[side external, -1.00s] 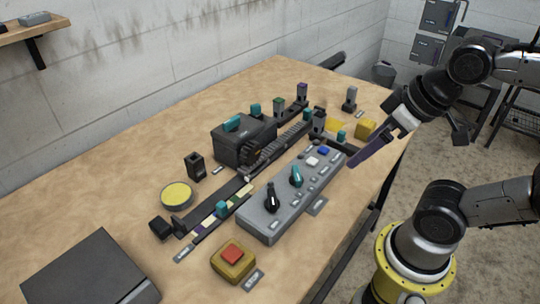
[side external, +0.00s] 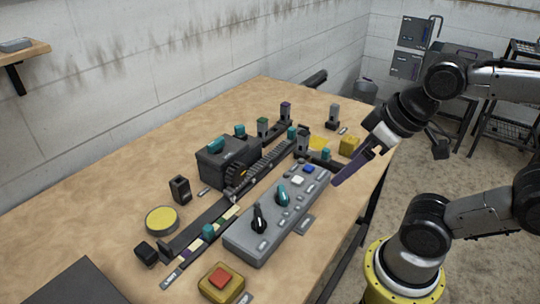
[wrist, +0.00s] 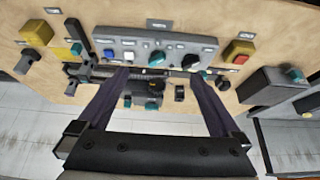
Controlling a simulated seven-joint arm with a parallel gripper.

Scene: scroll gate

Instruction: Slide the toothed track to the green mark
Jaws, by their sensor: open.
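The toothed track (side external: 274,160) is a dark grey ridged bar on a long dark rail, beside a dark box with a toothed wheel (side external: 237,175). A strip with cream, purple and dark patches (side external: 228,215) runs along the rail's near-left end. A teal block (side external: 207,231) sits by this strip. I cannot pick out the green mark clearly. My gripper (side external: 335,183) is above the right end of the grey control panel, apart from the track. In the wrist view my gripper (wrist: 157,76) has its two dark fingers wide apart with nothing held between them.
The grey control panel (side external: 262,236) with knobs and buttons stands in front of the rail. A red button on a yellow base (side external: 220,281), a yellow disc (side external: 162,220) and a yellow block (side external: 349,145) are nearby. Several small posts stand at the rail's far end.

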